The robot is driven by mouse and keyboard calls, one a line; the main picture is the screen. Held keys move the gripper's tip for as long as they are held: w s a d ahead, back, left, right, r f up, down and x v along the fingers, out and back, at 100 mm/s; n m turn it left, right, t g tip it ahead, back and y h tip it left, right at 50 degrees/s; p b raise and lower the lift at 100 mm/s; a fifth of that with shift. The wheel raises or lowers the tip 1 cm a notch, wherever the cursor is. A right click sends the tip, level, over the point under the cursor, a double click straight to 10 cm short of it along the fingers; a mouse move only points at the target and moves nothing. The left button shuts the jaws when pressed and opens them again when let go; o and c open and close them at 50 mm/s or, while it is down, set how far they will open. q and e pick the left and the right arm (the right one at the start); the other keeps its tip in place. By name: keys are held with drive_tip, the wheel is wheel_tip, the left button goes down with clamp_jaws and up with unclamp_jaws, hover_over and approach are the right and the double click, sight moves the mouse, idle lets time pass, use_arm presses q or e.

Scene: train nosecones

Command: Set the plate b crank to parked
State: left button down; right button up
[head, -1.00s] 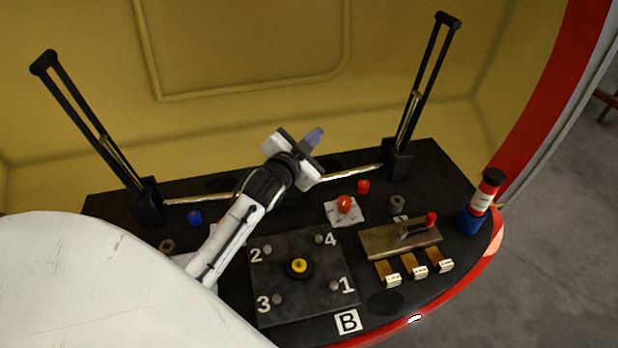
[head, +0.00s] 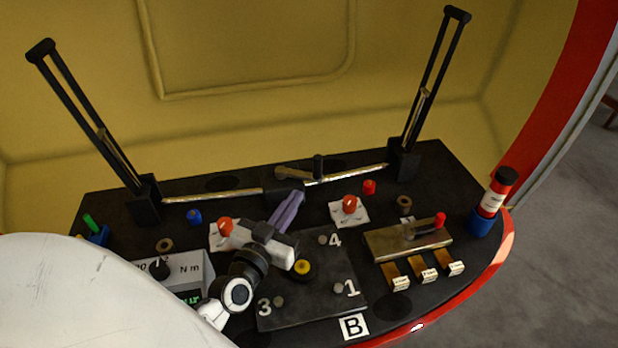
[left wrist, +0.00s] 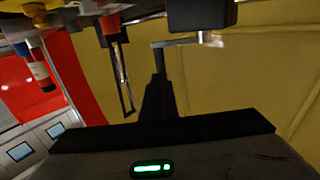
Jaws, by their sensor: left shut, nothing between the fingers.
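Plate B is a dark square plate (head: 325,270) with corner numbers, a yellow centre button and a "B" label (head: 354,327) at its front edge. A metal crank arm with an upright black knob (head: 318,166) sits on a black block at the back centre of the console; I cannot tell if it is plate B's crank. It seems to show in the left wrist view (left wrist: 187,42). My left gripper (head: 298,196) is shut and empty. Its purple-grey fingers point toward the crank block, just in front of it in the picture. My right gripper is not in view.
Two tall black levers (head: 100,130) (head: 430,80) stand at the back corners. A brass plate (head: 405,243) with a red-tipped lever lies right of plate B. Red knobs (head: 349,204) stand on white plates near the gripper.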

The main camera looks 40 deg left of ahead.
sight(315, 169)
use_arm(q)
drive_tip(key=w, duration=0.3)
drive_tip(key=w+a, duration=0.1)
drive_tip(key=w, duration=0.4)
drive_tip(key=shift+w+a, duration=0.3)
drive_tip(key=shift+w, duration=0.05)
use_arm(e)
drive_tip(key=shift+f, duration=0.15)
